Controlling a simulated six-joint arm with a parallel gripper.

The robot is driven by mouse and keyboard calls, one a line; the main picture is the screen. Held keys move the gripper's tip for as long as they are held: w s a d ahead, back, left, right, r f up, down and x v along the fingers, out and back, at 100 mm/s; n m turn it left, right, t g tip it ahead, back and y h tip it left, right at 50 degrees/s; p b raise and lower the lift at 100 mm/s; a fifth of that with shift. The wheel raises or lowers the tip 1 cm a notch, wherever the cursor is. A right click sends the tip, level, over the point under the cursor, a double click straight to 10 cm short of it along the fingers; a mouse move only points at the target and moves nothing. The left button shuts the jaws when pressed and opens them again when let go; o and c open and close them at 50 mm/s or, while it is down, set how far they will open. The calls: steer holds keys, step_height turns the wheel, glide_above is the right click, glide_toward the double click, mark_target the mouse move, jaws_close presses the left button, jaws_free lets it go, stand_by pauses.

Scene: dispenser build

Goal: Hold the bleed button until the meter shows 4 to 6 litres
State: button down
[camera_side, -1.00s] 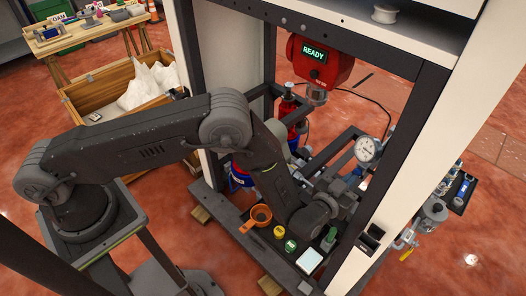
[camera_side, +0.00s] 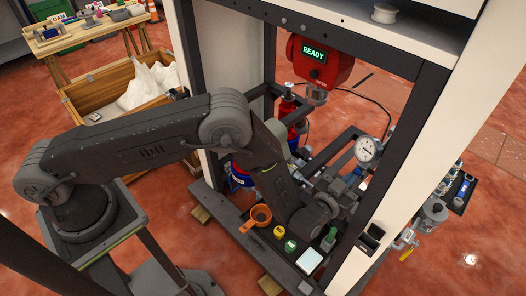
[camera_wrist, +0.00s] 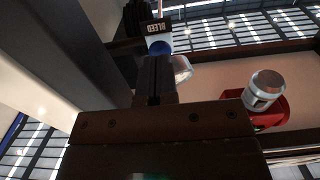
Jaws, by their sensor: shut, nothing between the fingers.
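In the wrist view, a black block labelled BLEED (camera_wrist: 155,27) carries a round blue button (camera_wrist: 159,47). The tips of my gripper (camera_wrist: 155,66) are shut, empty, and right in front of the blue button. I cannot tell whether they touch it. In the side view, my gripper (camera_side: 349,193) is low inside the frame on the right, and the button cannot be made out there. A round white dial gauge (camera_side: 367,149) stands just above my gripper; its reading is too small to make out.
A red unit (camera_side: 316,76) with a green READY display (camera_side: 313,54) hangs above. A dark upright post (camera_side: 402,150) stands close to my gripper's right.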

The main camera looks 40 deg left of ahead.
steer(key=shift+w, duration=0.9)
stand_by(0.4)
steer(key=shift+s, duration=0.1)
stand_by(2.9)
steer(key=shift+s, duration=0.7)
stand_by(1.4)
steer(key=s, duration=0.6)
stand_by(0.3)
steer(key=shift+r, duration=0.1)
